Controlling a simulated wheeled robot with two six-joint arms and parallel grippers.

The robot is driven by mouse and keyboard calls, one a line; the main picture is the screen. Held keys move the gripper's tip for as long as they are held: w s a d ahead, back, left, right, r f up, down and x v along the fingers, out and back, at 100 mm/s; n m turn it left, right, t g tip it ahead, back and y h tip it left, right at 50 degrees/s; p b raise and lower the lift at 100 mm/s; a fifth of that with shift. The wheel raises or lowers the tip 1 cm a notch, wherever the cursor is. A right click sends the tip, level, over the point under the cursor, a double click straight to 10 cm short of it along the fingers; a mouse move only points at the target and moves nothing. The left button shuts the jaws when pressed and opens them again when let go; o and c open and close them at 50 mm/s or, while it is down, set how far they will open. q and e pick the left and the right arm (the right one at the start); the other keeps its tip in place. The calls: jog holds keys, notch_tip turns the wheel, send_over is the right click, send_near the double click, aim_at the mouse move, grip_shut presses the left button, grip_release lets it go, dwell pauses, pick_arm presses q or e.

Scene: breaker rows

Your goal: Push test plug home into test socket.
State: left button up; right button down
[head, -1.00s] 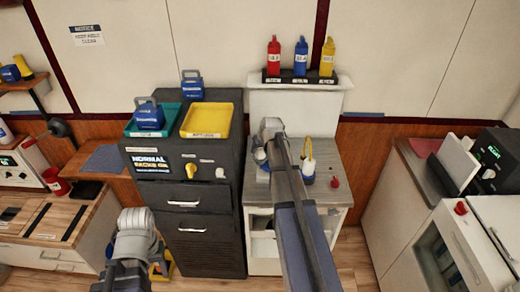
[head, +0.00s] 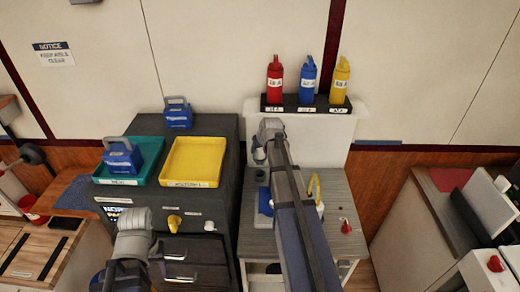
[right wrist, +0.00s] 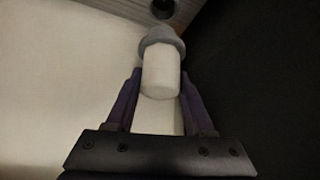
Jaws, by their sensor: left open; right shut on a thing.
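My right gripper (right wrist: 160,85) is shut on the test plug (right wrist: 161,72), a white cylinder with a grey rounded collar at its far end. A dark round hole, apparently the test socket (right wrist: 163,8), shows in a grey surface beyond the plug at the top of the right wrist view. The plug looks apart from that hole, but the depth is hard to judge. In the head view my right arm reaches over the small grey-topped stand and hides much of it. My left gripper (head: 133,240) is open at the lower left, in front of the dark cabinet; its fingertips are unclear.
The dark cabinet (head: 200,250) carries a green tray (head: 125,182) with a blue case, and a yellow tray (head: 193,162). Red, blue and yellow bottles stand in a black rack (head: 305,104) behind the stand (head: 345,255). A red knob (head: 345,226) is at the stand's right.

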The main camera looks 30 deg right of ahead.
aim_at(261, 164)
jog(key=shift+w+d, duration=0.15)
jog(key=shift+w, duration=0.1)
jog(key=shift+s+r, duration=0.1)
notch_tip(261, 164, down, 6)
jog(key=b, duration=0.6)
jog(key=shift+f+b, duration=1.9)
dwell(1.2)
jog(key=shift+c, duration=1)
grip_release()
jog(key=shift+r, duration=0.1)
